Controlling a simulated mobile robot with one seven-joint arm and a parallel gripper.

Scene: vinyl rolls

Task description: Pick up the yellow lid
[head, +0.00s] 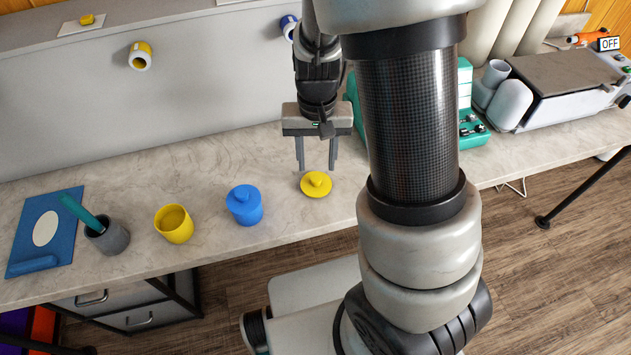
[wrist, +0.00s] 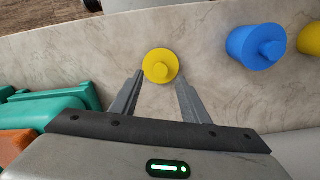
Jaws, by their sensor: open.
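The yellow lid (head: 316,184) is a round disc with a knob on top. It lies flat on the marble-look counter (head: 150,241), to the right of a blue lidded jar (head: 244,205). My gripper (head: 317,169) is open and empty, pointing down close to the lid. In the wrist view, the lid (wrist: 161,66) lies just beyond the open fingertips, roughly centred between them. I cannot tell the exact height of the fingertips above the counter.
An open yellow jar (head: 174,224) and a grey cup (head: 106,237) with a teal tool stand to the left. A blue board (head: 44,232) lies at far left. A teal machine (head: 469,120) stands behind my arm. The counter's front edge is close to the lid.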

